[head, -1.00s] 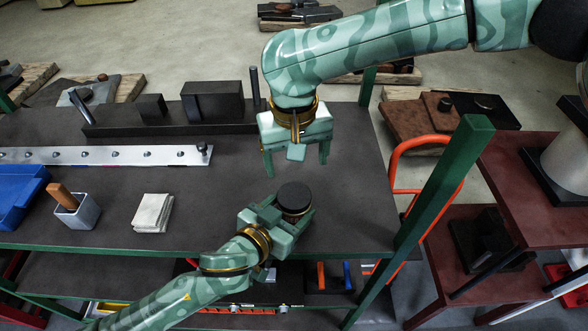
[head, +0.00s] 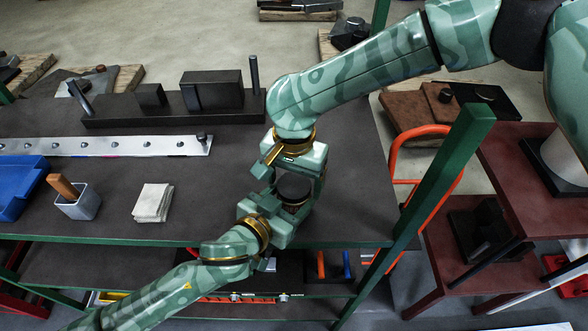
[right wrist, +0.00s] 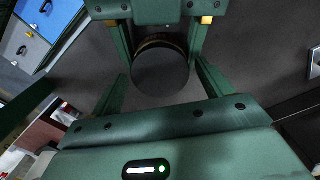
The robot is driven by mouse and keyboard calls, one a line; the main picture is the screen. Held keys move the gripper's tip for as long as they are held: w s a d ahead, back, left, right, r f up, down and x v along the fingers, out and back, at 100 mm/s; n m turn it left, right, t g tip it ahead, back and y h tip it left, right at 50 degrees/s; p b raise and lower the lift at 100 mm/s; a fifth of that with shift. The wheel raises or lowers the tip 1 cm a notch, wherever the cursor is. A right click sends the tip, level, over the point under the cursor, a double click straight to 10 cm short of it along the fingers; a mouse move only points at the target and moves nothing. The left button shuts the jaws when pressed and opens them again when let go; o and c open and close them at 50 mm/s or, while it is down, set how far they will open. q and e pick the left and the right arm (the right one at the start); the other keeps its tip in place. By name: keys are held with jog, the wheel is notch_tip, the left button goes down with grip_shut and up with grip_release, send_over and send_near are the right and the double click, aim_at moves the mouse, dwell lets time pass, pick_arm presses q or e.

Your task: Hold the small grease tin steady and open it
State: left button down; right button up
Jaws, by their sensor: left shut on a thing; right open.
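The small grease tin (head: 294,187) is a round tin with a dark flat lid and a brassy band below it. It stands upright near the front right of the workbench. My left gripper (head: 294,207) is shut on its body from the front left. My right gripper (head: 295,180) points down over the tin, open, with its fingers on either side of the lid. In the right wrist view the dark lid (right wrist: 160,72) lies between the open fingers, with a gap on each side. The far side of the tin is hidden.
A white folded cloth (head: 153,202), a grey cup with an orange-handled tool (head: 80,203) and a blue bin (head: 20,187) lie to the left. A pale strip with studs (head: 105,146) and a dark block fixture (head: 170,105) are behind. A green post (head: 440,185) stands at right.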

jog(key=c, duration=1)
jog(key=n, duration=0.2)
jog(key=shift+n, duration=0.4)
jog(key=n, duration=0.4)
jog(key=o, duration=1.1)
